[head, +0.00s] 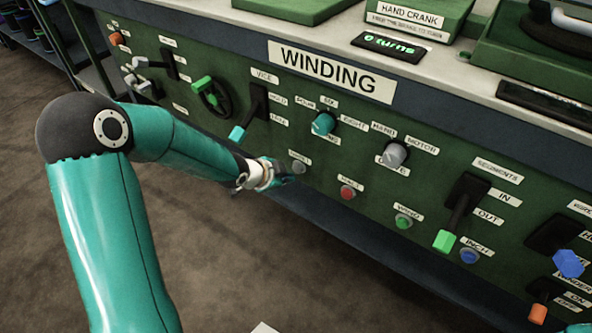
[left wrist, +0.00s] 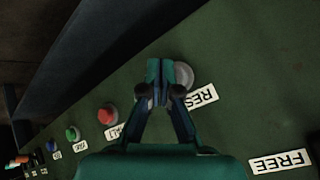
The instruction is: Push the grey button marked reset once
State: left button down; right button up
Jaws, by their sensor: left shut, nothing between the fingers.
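The grey reset button (head: 300,168) is a small round knob on the green panel, under a white label. In the left wrist view the grey button (left wrist: 185,74) sits beside a label reading "RES", partly hidden behind my fingers. My left gripper (head: 284,179) is shut and empty, with its tips close to the button, at its lower left in the head view. In the left wrist view the closed fingertips (left wrist: 160,70) overlap the button's left side. I cannot tell whether they touch it. My right gripper is not in view.
A red button (head: 348,192), a green button (head: 403,221) and a blue button (head: 468,256) run rightward along the panel. A teal-tipped lever (head: 238,132) and a teal knob (head: 323,123) are just above the left gripper. The floor in front is clear.

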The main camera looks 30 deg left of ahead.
pick_arm(q)
jog(key=shift+s+a+b, duration=0.2)
jog(key=shift+s+b, duration=0.1)
jog(key=shift+s, duration=2.2)
